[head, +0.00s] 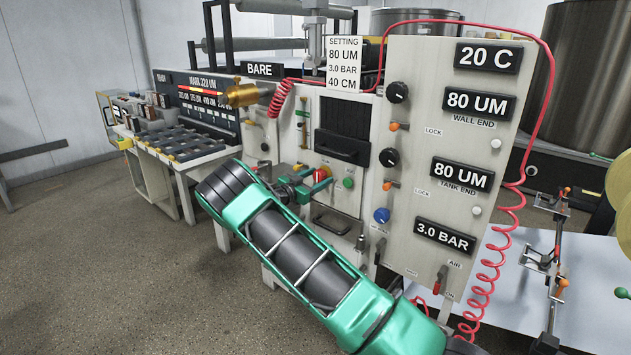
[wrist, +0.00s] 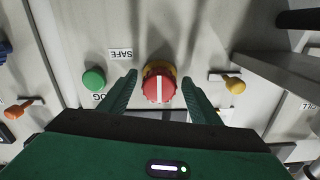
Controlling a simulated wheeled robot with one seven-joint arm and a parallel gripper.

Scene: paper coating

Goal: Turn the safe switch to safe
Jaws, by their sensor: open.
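The safe switch is a red knob with a white line on a yellow base (wrist: 157,84), set in the pale machine panel. In the wrist view its white line runs up and down the picture. A SAFE label (wrist: 121,54), upside down, is above and left of it. My gripper (wrist: 160,92) is open, with one green finger on each side of the red knob; I cannot tell whether they touch it. In the head view the red knob (head: 320,174) shows at the tip of my gripper (head: 312,186), partly hidden by it.
A green button (wrist: 94,79) is left of the knob in the wrist view, and a yellow knob (wrist: 234,85) is right of it. An orange lever (wrist: 18,108) is farther left. In the head view a red coiled hose (head: 481,290) hangs at the right of the panel. Open floor (head: 110,260) is at left.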

